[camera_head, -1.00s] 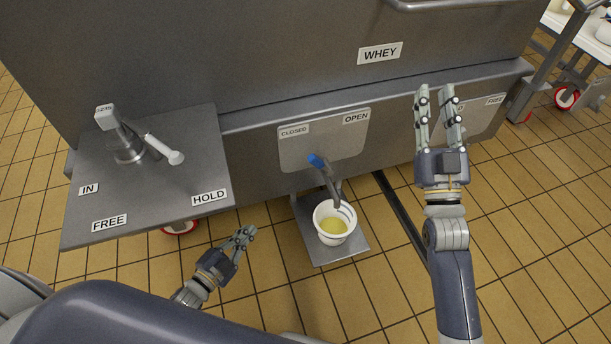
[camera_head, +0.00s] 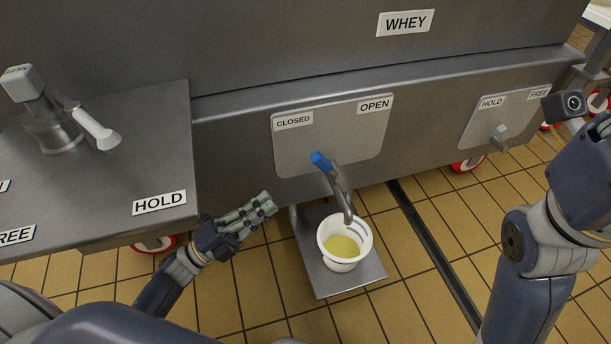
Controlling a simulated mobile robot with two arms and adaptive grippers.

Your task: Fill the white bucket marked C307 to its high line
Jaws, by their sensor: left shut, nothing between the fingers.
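A white bucket (camera_head: 363,247) stands upright on a low metal shelf (camera_head: 320,282) under the whey tap (camera_head: 341,190). Pale yellow liquid (camera_head: 341,246) lies in it, below dark lines on the inner wall. No C307 mark is readable. The tap's blue handle (camera_head: 320,160) points up and left, below the CLOSED and OPEN labels; I cannot tell whether liquid is running. My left gripper (camera_head: 268,203) is shut and empty, left of the tap and bucket, touching neither. My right gripper (camera_head: 594,128) is at the right edge; its fingers are out of view.
The WHEY vat (camera_head: 240,60) fills the back. A side plate (camera_head: 160,165) with a lever (camera_head: 95,129) and a HOLD label juts out at left. A HOLD/FREE knob (camera_head: 499,138) is at right. Tiled floor is open right of the bucket.

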